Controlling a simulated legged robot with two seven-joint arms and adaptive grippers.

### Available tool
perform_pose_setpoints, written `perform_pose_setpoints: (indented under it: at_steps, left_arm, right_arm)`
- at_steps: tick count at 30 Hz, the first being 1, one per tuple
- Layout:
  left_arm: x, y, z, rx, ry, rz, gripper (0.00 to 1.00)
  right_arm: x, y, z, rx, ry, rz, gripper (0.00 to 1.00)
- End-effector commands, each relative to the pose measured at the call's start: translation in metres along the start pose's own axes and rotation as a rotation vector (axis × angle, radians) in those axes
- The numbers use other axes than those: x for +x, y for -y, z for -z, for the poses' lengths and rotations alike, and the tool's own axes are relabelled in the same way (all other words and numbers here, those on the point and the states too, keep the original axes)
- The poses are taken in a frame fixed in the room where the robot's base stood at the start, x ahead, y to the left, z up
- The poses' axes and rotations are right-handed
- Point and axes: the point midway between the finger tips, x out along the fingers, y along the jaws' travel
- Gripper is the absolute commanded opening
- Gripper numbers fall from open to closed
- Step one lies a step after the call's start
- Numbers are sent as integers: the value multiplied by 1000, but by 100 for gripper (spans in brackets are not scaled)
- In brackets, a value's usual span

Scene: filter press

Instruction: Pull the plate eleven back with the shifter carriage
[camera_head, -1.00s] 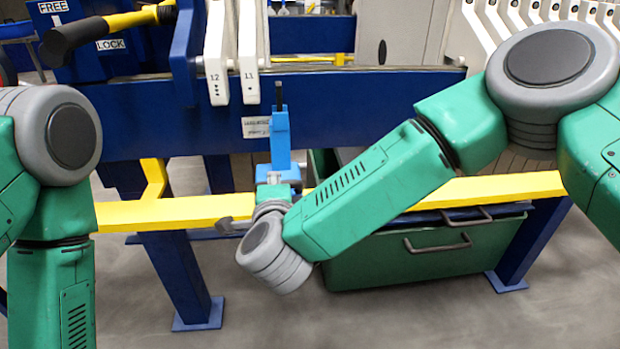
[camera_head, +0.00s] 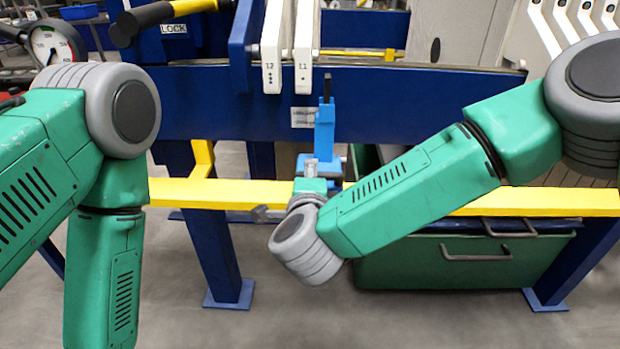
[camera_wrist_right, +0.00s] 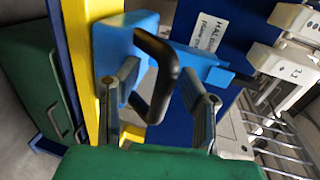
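Plate eleven's white handle (camera_head: 303,60), marked 11, hangs over the blue rail right of handle 12 (camera_head: 272,60). It also shows in the right wrist view (camera_wrist_right: 294,70). The blue shifter carriage (camera_head: 325,130) sits on the rail's front side, slightly right of plate eleven. In the right wrist view the carriage (camera_wrist_right: 115,45) carries a black looped handle (camera_wrist_right: 160,80). My right gripper (camera_wrist_right: 160,76) is open, its fingers apart on either side of this handle; contact is not clear. My left gripper is out of view.
A yellow bar (camera_head: 225,193) runs across the front below the blue rail (camera_head: 200,105). A green bin (camera_head: 420,262) stands underneath. More plates with white handles (camera_head: 570,25) are at the right, beyond a gap. A LOCK/FREE lever (camera_head: 150,20) is at upper left.

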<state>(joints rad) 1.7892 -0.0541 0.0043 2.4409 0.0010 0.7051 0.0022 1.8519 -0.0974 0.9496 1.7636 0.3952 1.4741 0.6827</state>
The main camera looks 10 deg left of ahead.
Motion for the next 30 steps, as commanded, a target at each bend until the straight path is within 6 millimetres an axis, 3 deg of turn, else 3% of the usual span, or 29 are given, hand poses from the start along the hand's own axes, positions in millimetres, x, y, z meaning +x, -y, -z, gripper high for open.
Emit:
perform_pose_setpoints:
  at_steps: [11, 24, 30]
  left_arm:
    - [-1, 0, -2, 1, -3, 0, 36]
    - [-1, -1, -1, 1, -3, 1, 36]
    - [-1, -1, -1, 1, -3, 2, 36]
  right_arm:
    - [-5, 1, 0, -2, -2, 3, 36]
    - [-90, 0, 3, -1, 0, 0, 36]
    - [-114, -1, 4, 2, -2, 0, 36]
